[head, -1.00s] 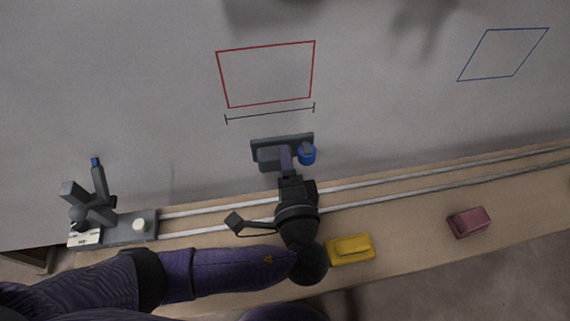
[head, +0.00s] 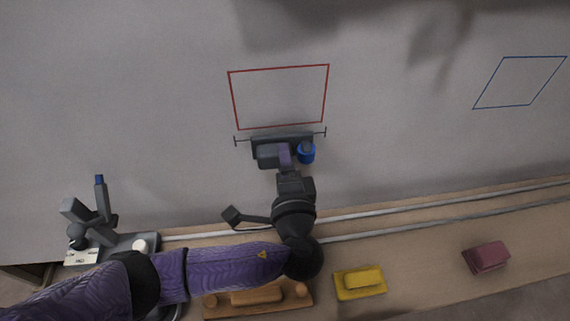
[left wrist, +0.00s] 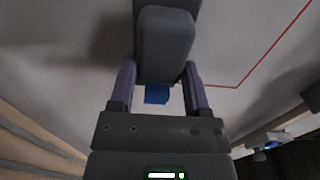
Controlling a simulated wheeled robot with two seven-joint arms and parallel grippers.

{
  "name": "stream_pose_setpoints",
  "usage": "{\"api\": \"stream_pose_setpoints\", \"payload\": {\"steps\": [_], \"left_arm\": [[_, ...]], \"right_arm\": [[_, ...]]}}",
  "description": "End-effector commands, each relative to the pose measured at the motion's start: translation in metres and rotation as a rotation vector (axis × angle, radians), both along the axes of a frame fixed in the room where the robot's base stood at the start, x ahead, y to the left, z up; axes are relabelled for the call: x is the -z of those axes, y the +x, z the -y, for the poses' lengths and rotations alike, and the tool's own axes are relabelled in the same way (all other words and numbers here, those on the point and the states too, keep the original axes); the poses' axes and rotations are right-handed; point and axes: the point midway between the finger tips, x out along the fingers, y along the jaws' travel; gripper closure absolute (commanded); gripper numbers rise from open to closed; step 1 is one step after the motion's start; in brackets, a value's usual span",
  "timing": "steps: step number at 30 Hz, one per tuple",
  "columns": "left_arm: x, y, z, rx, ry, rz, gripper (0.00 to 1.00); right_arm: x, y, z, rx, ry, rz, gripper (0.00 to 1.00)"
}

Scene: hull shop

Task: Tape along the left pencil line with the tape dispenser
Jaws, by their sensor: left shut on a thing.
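The pale hull wall carries a thin dark line with end ticks (head: 241,140) under a red outline. My left gripper (head: 284,158) is shut on the tape dispenser (head: 268,156), a grey tool with a wide dark plate and a blue round part (head: 306,153). The plate's upper edge overlaps the middle of the line in the head view and hides part of it; whether it touches the wall I cannot tell. In the left wrist view the dispenser's grey body (left wrist: 165,45) sits between the two fingers, with a blue piece below it. My right gripper is not in view.
The red outline (head: 279,68) is just above the line; a blue outline (head: 504,57) is far right. Below run pale rails (head: 400,210) and a ledge with a yellow block (head: 360,282), a maroon block (head: 486,256) and a brown handled board (head: 255,298). A grey stand (head: 140,240) is left.

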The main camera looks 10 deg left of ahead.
Motion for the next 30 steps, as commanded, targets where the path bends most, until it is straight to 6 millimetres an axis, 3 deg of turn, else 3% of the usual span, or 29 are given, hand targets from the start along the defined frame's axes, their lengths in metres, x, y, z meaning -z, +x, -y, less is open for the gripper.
{"api": "stream_pose_setpoints", "payload": {"steps": [1, 5, 6, 17, 30], "left_arm": [[0.000, 0.000, 0.000, 0.000, 0.000, 0.000, 0.60], [0.000, 0.000, 0.000, 0.000, 0.000, 0.000, 0.88], [0.000, 0.000, 0.000, 0.000, 0.000, 0.000, 0.91], [-0.001, -0.001, -0.002, -0.001, 0.000, 0.000, 0.91], [-0.002, -0.018, -0.060, -0.002, 0.001, 0.000, 0.91]], "right_arm": [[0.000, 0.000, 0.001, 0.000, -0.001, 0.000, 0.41], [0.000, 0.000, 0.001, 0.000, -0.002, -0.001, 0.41], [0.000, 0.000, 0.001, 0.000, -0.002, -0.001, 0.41], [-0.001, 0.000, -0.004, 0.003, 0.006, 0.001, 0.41], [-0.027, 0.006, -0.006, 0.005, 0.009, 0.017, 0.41]]}}
